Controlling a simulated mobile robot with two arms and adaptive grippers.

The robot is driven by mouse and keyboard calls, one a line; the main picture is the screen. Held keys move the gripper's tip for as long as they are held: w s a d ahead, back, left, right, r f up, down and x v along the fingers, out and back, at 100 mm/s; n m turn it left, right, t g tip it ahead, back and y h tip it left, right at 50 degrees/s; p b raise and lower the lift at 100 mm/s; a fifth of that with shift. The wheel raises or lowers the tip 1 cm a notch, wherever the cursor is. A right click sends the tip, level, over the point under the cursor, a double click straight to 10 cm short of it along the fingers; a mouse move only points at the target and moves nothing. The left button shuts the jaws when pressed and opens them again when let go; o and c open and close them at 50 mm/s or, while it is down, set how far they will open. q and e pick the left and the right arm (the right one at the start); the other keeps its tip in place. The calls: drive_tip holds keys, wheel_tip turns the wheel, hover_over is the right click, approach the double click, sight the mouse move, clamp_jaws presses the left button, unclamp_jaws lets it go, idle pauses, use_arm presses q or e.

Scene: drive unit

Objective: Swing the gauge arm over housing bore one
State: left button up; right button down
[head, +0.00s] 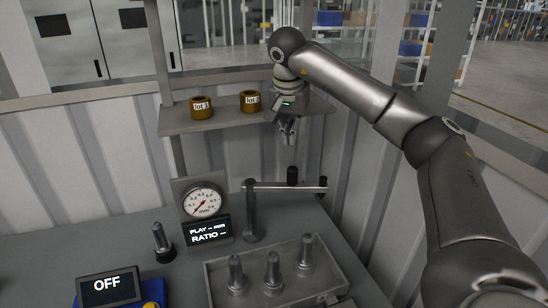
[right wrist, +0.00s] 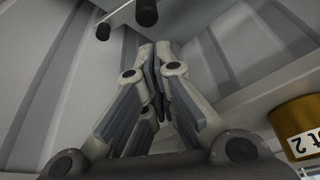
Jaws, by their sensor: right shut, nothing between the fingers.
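The gauge arm (head: 270,185) is a light bar reaching right from the top of a dark post (head: 251,212) on the bench. It has a black knob (head: 292,176) on top and a black part (head: 323,186) at its right end. In the right wrist view the gauge arm (right wrist: 122,16) shows at the top edge. My right gripper (head: 288,136) is shut and empty, above the arm and apart from it; its closed fingers also show in the right wrist view (right wrist: 160,55). I cannot identify housing bore one. My left gripper is out of view.
A dial gauge (head: 203,202) with a readout (head: 209,232) stands left of the post. A grey tray (head: 222,299) with several upright pins lies in front. A shelf (head: 225,121) carries brown rings (head: 202,109), close beside my right gripper. A display reads OFF (head: 107,285).

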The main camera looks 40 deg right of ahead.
drive_tip(key=d+p+x, duration=0.1)
drive_tip(key=p+x, duration=0.1)
drive_tip(key=x, duration=0.8)
drive_tip(key=shift+r+p, duration=0.2)
drive_tip(key=shift+p, duration=0.2)
drive_tip(key=shift+s, duration=0.1)
